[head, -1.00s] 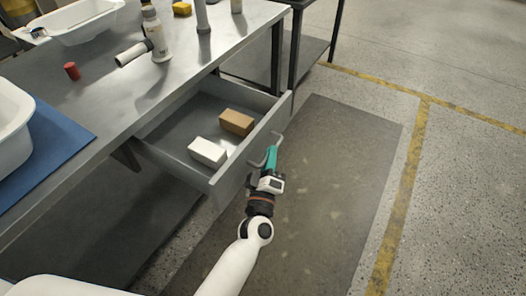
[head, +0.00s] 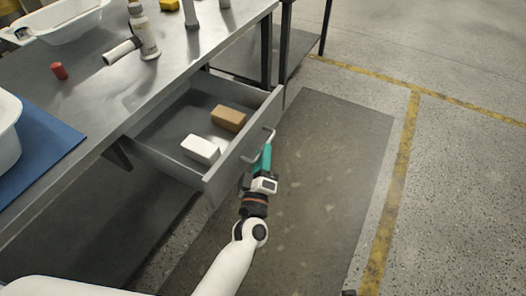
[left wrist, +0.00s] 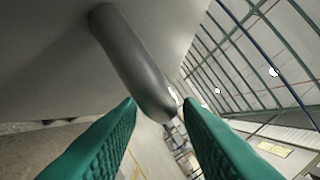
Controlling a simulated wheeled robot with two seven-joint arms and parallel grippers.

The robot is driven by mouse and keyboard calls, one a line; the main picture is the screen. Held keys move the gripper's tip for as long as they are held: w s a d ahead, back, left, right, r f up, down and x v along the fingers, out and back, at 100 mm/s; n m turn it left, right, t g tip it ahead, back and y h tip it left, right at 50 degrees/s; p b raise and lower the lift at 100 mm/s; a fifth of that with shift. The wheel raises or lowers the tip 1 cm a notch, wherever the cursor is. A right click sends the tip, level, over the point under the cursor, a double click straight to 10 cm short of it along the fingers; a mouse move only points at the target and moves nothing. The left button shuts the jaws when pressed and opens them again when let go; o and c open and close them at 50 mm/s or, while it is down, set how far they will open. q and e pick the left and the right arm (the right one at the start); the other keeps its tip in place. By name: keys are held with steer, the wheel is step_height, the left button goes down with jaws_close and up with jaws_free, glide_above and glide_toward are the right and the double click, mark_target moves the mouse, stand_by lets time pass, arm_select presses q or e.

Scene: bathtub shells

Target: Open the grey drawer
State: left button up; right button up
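The grey drawer (head: 224,170) stands pulled well out from under the grey metal table. A white block (head: 200,149) and a brown block (head: 229,118) lie inside it. A bent metal handle (head: 250,160) sits on its front. My left gripper (head: 264,152) is at the handle, outside the drawer front.
On the table (head: 105,104) are a red cylinder (head: 59,71), a bottle (head: 145,35), a blue mat (head: 45,150) and white basins (head: 65,18). A second table (head: 300,48) stands behind. The floor mat (head: 315,190) beside the drawer is clear.

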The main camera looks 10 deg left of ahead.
arm_select(q)
steer(key=v, duration=1)
steer(key=shift+s, duration=0.35)
arm_select(e)
steer(key=shift+f, duration=0.45)
arm_select(q)
steer(key=shift+f, duration=0.1)
arm_select(e)
steer(key=shift+r, duration=0.1)
